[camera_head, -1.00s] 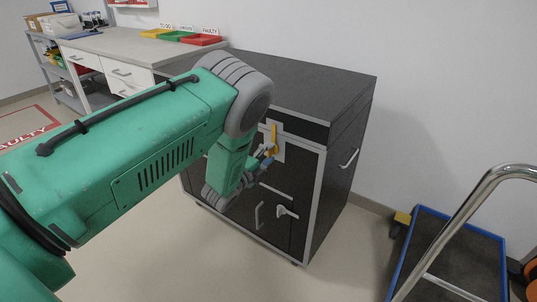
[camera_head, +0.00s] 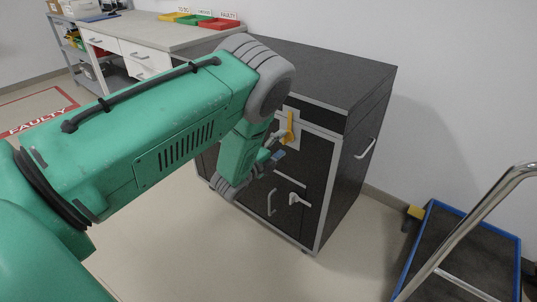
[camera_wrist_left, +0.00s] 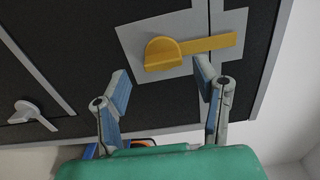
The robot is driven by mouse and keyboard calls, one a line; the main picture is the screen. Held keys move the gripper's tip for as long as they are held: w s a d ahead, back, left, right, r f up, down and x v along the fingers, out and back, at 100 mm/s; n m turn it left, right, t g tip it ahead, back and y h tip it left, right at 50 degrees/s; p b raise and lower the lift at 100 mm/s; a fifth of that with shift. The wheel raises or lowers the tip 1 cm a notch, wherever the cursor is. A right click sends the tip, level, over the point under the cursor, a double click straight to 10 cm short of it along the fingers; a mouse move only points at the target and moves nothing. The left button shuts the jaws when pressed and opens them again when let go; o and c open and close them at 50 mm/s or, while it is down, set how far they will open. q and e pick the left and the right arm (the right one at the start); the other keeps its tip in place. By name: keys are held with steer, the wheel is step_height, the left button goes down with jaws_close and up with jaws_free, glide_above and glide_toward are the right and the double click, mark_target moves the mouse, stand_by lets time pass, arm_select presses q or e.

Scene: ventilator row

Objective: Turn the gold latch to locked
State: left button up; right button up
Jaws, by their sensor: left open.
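The gold latch (camera_head: 289,128) is on a light plate on the front of the dark cabinet (camera_head: 340,75). In the head view its handle stands about upright. In the left wrist view the latch (camera_wrist_left: 185,51) shows a round hub with a handle pointing right across the plate (camera_wrist_left: 132,38). My left gripper (camera_head: 275,147) is open, just left of and below the latch in the head view. In the left wrist view its fingers (camera_wrist_left: 160,83) are spread on either side below the latch, with nothing between them. Contact cannot be told. My right gripper is not seen.
A white latch (camera_head: 298,200) sits lower on the cabinet front; it also shows in the wrist view (camera_wrist_left: 32,112). A blue-edged trolley (camera_head: 462,250) stands at right. A bench (camera_head: 150,35) with coloured trays stands behind left.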

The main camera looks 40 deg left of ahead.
arm_select(q)
steer(key=s, duration=1)
steer(key=shift+s+a, duration=0.2)
steer(key=shift+a, duration=0.2)
steer(key=shift+f, duration=0.1)
steer(key=s+d+f+n+g+y+p, duration=0.1)
steer(key=s+d+f+n+g+p, duration=0.15)
steer(key=s+f+n+g, duration=0.3)
steer(key=s+d+f+n+g+y+p, duration=0.1)
steer(key=s+f+n+g+p, duration=0.1)
steer(key=s+n+g+p, duration=0.5)
steer(key=s+d+r+n+g, duration=0.1)
steer(key=s+d+n+g, duration=0.1)
steer(key=s, duration=0.7)
steer(key=s+d+n+g, duration=0.3)
steer(key=s+d+n, duration=0.1)
steer(key=s, duration=0.6)
steer(key=shift+s+r+h, duration=0.15)
steer(key=shift+r+h, duration=0.2)
steer(key=shift+h, duration=0.05)
steer(key=shift+d, duration=0.1)
